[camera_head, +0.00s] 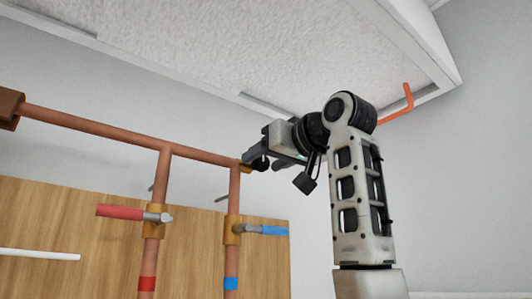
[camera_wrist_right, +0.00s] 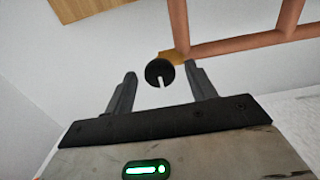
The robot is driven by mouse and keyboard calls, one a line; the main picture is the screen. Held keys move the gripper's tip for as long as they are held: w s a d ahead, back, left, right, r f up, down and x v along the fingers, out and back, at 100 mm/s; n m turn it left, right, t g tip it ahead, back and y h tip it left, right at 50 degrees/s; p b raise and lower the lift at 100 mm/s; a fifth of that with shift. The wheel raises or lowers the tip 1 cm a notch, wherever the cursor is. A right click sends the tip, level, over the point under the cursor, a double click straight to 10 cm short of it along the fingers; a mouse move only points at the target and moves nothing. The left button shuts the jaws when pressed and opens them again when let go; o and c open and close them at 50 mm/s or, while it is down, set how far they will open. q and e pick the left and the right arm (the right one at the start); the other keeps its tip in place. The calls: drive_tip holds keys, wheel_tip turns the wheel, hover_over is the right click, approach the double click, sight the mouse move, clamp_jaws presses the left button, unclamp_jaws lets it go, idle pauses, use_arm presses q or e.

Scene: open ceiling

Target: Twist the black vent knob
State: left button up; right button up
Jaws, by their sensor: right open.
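The black vent knob (camera_wrist_right: 158,71) is round with a white mark and sits at the end of a brass fitting (camera_wrist_right: 174,57) on the copper pipe. In the right wrist view it lies between the two fingertips of my right gripper (camera_wrist_right: 160,74), with a visible gap on each side. The right gripper is open and empty. In the head view my right gripper (camera_head: 262,160) is at the right end of the horizontal copper pipe (camera_head: 120,133), and its fingers largely hide the knob there. My left gripper is not in view.
Below the pipe, a red-handled valve (camera_head: 120,211) and a blue-handled valve (camera_head: 268,230) sit on vertical pipes before a wooden panel (camera_head: 60,215). An orange bent pipe (camera_head: 405,105) hangs from the open ceiling frame (camera_head: 425,45). A white rod (camera_head: 40,254) shows at left.

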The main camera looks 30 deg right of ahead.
drive_tip(key=shift+w, duration=0.3)
drive_tip(key=c, duration=0.9)
drive_tip(key=shift+c, duration=0.5)
